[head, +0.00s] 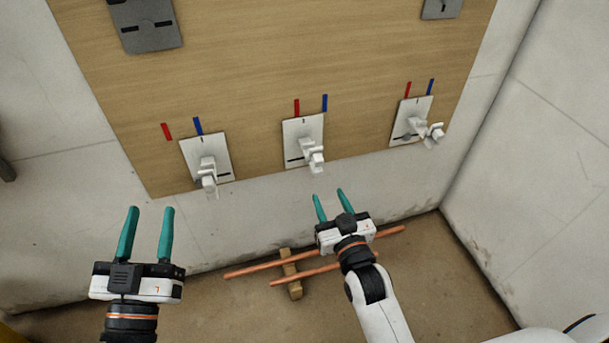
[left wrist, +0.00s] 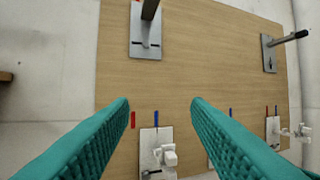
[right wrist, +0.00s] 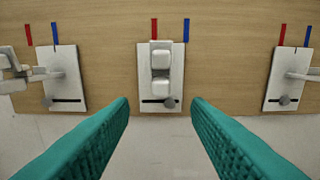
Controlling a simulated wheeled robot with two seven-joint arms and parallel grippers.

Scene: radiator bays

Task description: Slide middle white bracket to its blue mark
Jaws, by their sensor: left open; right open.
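The middle white bracket (head: 291,130) is a pale plate with a knobbed arm, on the lower part of the wooden board. In the right wrist view its plate (right wrist: 145,92) has a dark slot with a grey knob near its bottom. Its red mark (head: 297,107) is just above the plate. Its blue mark (head: 324,103) is to the right, by the plate's upper right corner. My right gripper (head: 329,195) is open and empty, below and slightly right of this bracket, apart from it. My left gripper (head: 150,211) is open and empty, below the left white bracket.
A left white bracket (head: 190,150) and a right white bracket (head: 398,132) flank the middle one, each with red and blue marks above. Grey plates (head: 148,38) are higher up. Copper pipes (head: 255,268) lie on a wooden block (head: 295,290) on the floor.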

